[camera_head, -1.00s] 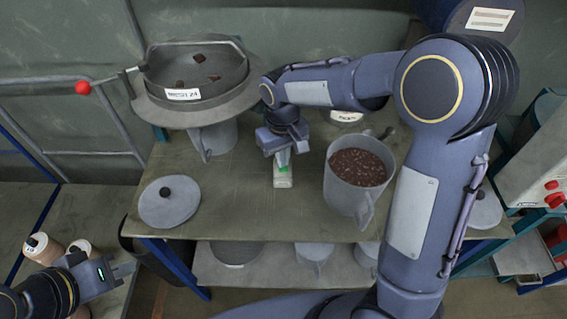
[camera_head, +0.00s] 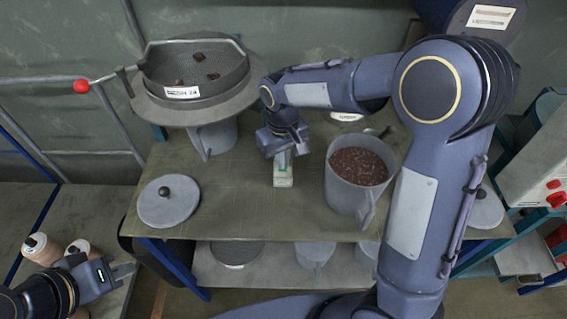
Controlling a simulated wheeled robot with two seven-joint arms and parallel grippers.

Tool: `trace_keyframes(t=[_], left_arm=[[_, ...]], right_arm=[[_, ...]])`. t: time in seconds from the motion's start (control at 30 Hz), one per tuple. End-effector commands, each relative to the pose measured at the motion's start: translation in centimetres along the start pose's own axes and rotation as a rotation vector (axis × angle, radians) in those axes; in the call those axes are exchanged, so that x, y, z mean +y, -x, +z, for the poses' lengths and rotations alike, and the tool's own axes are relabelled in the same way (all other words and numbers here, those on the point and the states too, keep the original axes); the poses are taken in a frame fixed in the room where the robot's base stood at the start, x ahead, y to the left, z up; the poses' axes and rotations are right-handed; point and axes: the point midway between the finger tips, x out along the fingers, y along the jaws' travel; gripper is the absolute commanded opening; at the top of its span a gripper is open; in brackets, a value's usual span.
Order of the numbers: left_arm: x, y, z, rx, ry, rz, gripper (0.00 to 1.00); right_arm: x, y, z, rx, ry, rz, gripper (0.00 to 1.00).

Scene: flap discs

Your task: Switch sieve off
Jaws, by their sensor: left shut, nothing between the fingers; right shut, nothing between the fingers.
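The sieve (camera_head: 228,86) is a grey round pan at the back left of the table, with a white label on its front and a few dark pieces inside. My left gripper (camera_head: 128,271) is shut and empty at the lower left, away from the table.
A jug of dark granules (camera_head: 357,167) stands right of the switch box. A round lid (camera_head: 169,201) lies at the table's left. A red-knobbed lever (camera_head: 82,86) sticks out left of the sieve. Jars (camera_head: 41,249) stand near my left gripper. The table between lid and box is clear.

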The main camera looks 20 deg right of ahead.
Motion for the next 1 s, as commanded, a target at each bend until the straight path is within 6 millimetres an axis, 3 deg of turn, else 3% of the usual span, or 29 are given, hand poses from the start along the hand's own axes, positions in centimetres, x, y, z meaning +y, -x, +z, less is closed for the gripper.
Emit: trace_keyframes(t=[0.6, 1.0], left_arm=[[-0.2, -0.4, 0.2, 0.0, 0.0, 0.0, 0.0], [0.7, 1.5, -0.8, 0.0, 0.0, 0.0, 0.0]], right_arm=[[0.0, -0.8, 0.0, 0.0, 0.0, 0.0, 0.0], [0.0, 2.0, 0.0, 0.001, 0.0, 0.0, 0.0]])
